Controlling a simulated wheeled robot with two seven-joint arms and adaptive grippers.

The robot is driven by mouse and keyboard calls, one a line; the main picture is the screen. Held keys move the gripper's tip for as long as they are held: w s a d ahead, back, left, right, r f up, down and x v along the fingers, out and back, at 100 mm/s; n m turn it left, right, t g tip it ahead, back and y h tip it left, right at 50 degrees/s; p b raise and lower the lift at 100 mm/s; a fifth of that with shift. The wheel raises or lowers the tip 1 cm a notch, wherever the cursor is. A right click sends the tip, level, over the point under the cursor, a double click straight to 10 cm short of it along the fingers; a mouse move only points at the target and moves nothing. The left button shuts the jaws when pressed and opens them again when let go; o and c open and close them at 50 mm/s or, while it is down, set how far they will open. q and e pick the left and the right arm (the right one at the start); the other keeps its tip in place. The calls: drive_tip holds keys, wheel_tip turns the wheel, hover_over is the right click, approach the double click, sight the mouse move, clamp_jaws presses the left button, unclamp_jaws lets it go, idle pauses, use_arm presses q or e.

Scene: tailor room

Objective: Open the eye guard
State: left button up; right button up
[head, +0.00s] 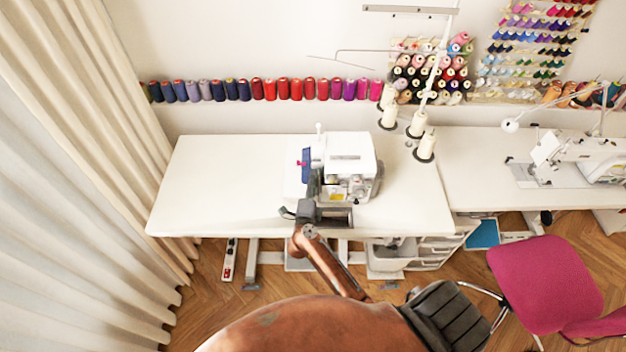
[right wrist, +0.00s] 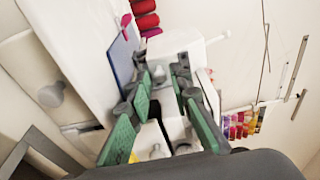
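The white sewing machine (head: 348,155) stands on the white table (head: 225,185) in the head view. It also shows in the right wrist view (right wrist: 188,48), partly hidden by my fingers. I cannot clearly make out the eye guard; the needle area is behind my gripper. My right gripper (head: 313,190) is at the front left of the machine, close to its face. In the right wrist view its two green-padded fingers (right wrist: 163,80) are spread apart with a gap between them. I cannot tell whether they touch the machine. My left gripper is not in view.
Thread cones (head: 418,124) stand behind the machine on the right. A second sewing machine (head: 580,158) is on the right-hand table. A pink chair (head: 545,285) stands at the lower right. A curtain (head: 80,150) hangs at the left. The table's left side is clear.

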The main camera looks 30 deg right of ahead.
clamp_jaws()
drive_tip(key=n+t+y+p, duration=0.1)
drive_tip(key=p, duration=0.1)
drive_tip(key=s+n+y+p, duration=0.1)
drive_tip(key=p, duration=0.2)
drive_tip(key=shift+s+d+r+t+y, duration=0.1)
drive_tip(key=shift+d+r+t+y, duration=0.2)
drive_tip(key=shift+d+r+t, duration=0.1)
drive_tip(key=shift+s+f+n+t+y+p, duration=0.15)
drive_tip(key=shift+f+n+t+y+p, duration=0.2)
drive_tip(key=shift+n+y+p, duration=0.3)
drive_tip(key=shift+o, duration=1.8)
unclamp_jaws()
